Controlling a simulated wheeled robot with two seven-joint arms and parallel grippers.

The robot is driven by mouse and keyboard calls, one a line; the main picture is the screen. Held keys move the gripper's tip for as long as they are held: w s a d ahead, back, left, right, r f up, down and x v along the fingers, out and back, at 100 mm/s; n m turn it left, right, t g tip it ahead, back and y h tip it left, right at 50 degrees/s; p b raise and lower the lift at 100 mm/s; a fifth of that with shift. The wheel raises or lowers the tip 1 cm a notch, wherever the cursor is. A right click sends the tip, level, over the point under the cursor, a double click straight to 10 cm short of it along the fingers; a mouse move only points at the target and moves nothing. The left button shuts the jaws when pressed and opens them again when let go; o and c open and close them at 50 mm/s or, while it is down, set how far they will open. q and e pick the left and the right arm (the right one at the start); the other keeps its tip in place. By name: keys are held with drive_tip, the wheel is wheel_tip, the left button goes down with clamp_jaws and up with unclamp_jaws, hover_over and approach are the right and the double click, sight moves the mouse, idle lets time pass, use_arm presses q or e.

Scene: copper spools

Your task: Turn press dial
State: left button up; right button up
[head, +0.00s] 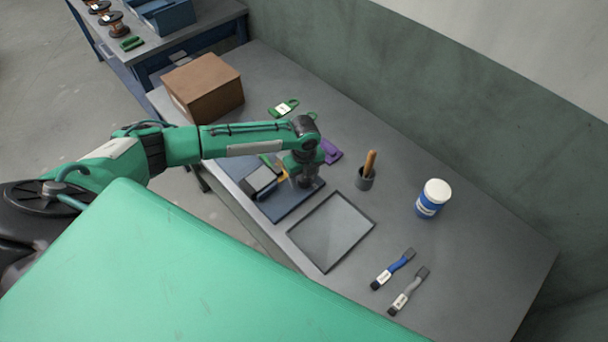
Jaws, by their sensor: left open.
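The press looks to be the dark blue base plate (289,203) with a grey and black block (262,181) on it, near the front edge of the table. No dial can be made out; my left arm and gripper cover part of this device. My left gripper (303,184) points down over the right part of the blue base, just right of the block. It is open, with nothing visible held in it. Whether it touches anything cannot be told. My right gripper is not in view.
A cardboard box (209,88) stands behind my left arm. Green (283,108) and purple (331,151) items lie beyond it. A cup with a wooden handle (366,178), a framed dark panel (331,231), a white-lidded blue jar (433,198) and two brushes (394,268) (409,291) are to the right.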

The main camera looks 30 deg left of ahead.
use_arm(q)
drive_tip(key=shift+c, duration=0.2)
drive_tip(key=c, duration=0.9)
drive_tip(key=shift+c, duration=0.2)
drive_tip(key=shift+r, duration=0.1)
drive_tip(key=shift+r+n+p, duration=0.1)
drive_tip(key=shift+n+p, duration=1.1)
drive_tip(key=n+p, duration=0.2)
drive_tip(key=shift+n, duration=0.4)
drive_tip(key=n+p, duration=0.2)
drive_tip(key=n, duration=0.1)
drive_tip(key=shift+n+p, duration=1.2)
drive_tip(key=shift+n, duration=0.7)
drive_tip(key=shift+w, duration=0.1)
